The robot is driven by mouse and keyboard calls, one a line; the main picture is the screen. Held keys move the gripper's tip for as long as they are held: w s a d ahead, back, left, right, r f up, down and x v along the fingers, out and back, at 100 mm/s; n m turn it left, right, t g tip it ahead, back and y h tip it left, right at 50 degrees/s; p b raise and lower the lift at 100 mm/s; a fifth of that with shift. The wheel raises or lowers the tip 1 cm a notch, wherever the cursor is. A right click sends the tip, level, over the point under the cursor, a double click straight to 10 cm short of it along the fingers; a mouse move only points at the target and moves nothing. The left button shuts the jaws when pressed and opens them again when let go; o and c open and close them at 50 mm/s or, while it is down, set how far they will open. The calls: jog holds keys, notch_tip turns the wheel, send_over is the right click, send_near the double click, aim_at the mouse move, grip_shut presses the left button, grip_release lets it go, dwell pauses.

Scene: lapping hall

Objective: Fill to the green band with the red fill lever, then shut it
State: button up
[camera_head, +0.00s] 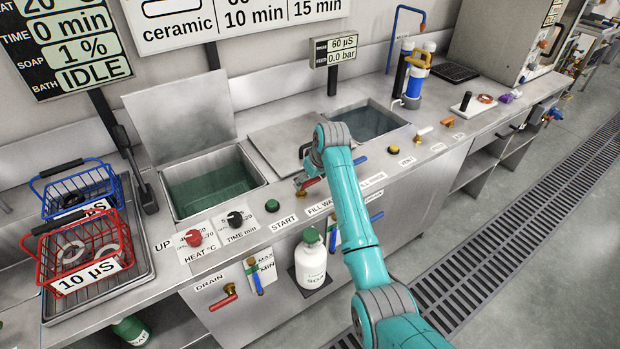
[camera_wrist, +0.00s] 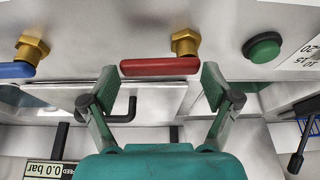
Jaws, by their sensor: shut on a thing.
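The red fill lever (camera_wrist: 160,66) sits on a brass valve (camera_wrist: 185,42) and lies crosswise between the fingertips of my gripper (camera_wrist: 158,80) in the wrist view. My gripper is shut on the lever, one finger at each end. In the head view the lever (camera_head: 311,182) shows beside my arm, by the FILL lettering, and my wrist hides much of the gripper. The open bath tank (camera_head: 252,160) stands left of it with a green-tinted interior. I cannot make out a separate green band or the exact water level. The bath display (camera_head: 82,75) reads IDLE.
A green START button (camera_head: 272,206) and a blue lever (camera_wrist: 15,70) flank the fill lever. A red drain lever (camera_head: 222,300) is on the front panel. Red (camera_head: 80,228) and blue (camera_head: 116,186) baskets stand left. A white bottle (camera_head: 310,262) stands below the counter edge.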

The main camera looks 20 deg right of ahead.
jog(key=shift+s+m, duration=0.1)
jog(key=shift+m, duration=0.2)
jog(key=o, duration=1.4)
jog(key=shift+o, duration=0.2)
jog(key=v, duration=1.2)
jog(key=shift+a, duration=0.1)
